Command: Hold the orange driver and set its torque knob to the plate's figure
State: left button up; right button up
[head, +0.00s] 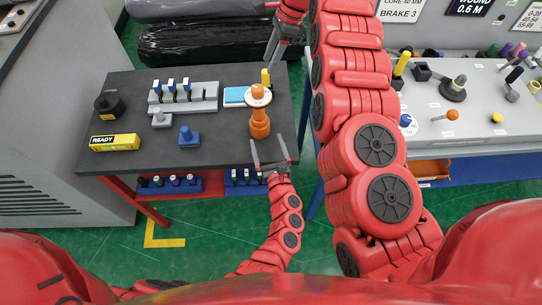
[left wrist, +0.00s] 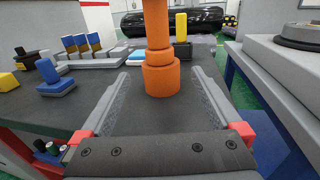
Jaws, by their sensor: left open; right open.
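The orange driver (head: 260,122) stands upright on the dark table near its right edge. Its pale round top with an orange centre (head: 257,94) faces up; any marks on it are too small to read. My left gripper (head: 268,147) is open at the table's front edge, close in front of the driver. In the left wrist view the driver (left wrist: 160,78) appears centred between the spread fingers, not gripped, its top cut off. My right gripper (head: 273,47) is open and empty beyond the driver. A wall plate (head: 398,10) reads "CORE 40 MM" and "BRAKE 3".
A yellow post in a dark block (left wrist: 181,27) stands behind the driver. A grey rack with blue pieces (head: 183,97), blue block (head: 189,137), black knob (head: 109,104) and yellow READY box (head: 115,142) stand to the left. A grey bench (head: 435,125) lies right, across a gap.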

aim_at(261, 125)
pick_arm(q)
jog(key=w, duration=0.3)
jog(key=w+a, duration=0.1)
jog(key=w, duration=0.5)
jog(key=shift+w+a+r, duration=0.1)
jog(key=shift+w+a, duration=0.15)
jog(key=shift+a, duration=0.15)
jog(key=shift+w, duration=0.25)
jog(key=shift+w+a, duration=0.2)
jog(key=shift+w, duration=0.15)
grip_shut()
dwell(0.4)
